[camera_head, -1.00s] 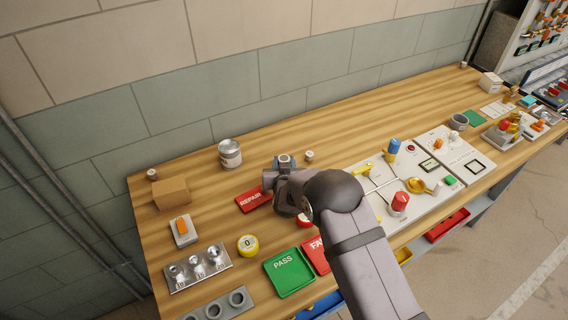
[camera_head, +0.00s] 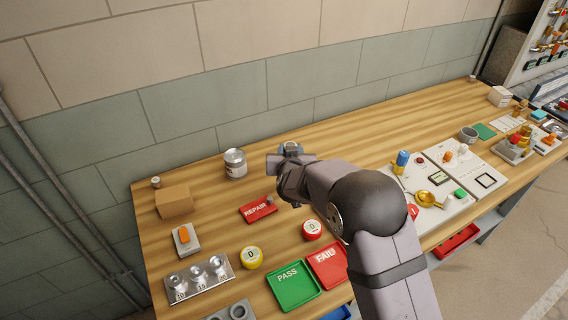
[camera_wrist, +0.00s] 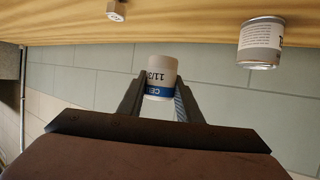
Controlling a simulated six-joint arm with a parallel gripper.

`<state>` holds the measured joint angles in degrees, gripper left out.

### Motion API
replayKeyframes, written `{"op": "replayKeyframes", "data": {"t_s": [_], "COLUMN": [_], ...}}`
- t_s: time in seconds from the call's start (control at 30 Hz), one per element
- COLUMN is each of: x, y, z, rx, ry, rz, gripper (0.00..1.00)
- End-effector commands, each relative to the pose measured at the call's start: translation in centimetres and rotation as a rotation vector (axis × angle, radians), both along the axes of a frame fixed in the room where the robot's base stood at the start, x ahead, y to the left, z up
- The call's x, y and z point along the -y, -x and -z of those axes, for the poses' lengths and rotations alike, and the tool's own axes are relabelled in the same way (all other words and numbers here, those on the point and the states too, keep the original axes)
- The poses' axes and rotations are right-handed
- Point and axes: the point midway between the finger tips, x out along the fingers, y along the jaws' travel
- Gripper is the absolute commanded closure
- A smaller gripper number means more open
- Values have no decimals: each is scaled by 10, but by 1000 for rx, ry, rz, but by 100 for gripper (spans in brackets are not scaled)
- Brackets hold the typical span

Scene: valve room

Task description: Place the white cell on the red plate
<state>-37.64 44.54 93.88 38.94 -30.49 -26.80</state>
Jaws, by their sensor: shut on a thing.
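My gripper (camera_wrist: 157,100) is shut on the white cell (camera_wrist: 161,75), a white cylinder with a blue band and printed lettering, seen in the wrist view. In the head view my gripper (camera_head: 287,158) is above the bench, behind the red REPAIR plate (camera_head: 254,213); the cell cannot be made out clearly there. The REPAIR plate lies flat, with a small grey thing (camera_head: 269,199) at its right end. A second red plate, a tray marked FAIL (camera_head: 327,268), lies nearer the front, beside the green PASS tray (camera_head: 292,288).
A grey can (camera_head: 235,164) stands left of my gripper; it also shows in the wrist view (camera_wrist: 261,43). A cardboard box (camera_head: 173,202), a yellow round piece (camera_head: 251,258) and a red round piece (camera_head: 312,230) stand nearby. White panels with fittings lie to the right.

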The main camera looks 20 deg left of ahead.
Motion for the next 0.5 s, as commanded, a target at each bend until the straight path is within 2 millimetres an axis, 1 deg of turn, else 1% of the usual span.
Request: {"op": "replayKeyframes", "data": {"t_s": [0.1,0.13,0.27,0.3,0.37,0.43,0.5], "x": [-11,-15,-37,-45,-57,-66,-72], "y": [6,7,17,22,36,56,77], "z": [0,-3,-26,-36,-48,-56,-60], "rx": [2,4,6,6,5,4,2], "ry": [0,-2,-5,-7,-7,-4,0], "rz": [-20,-26,-57,-73,-99,-137,-183], "gripper": [91,91,91,91,91,91,91]}}
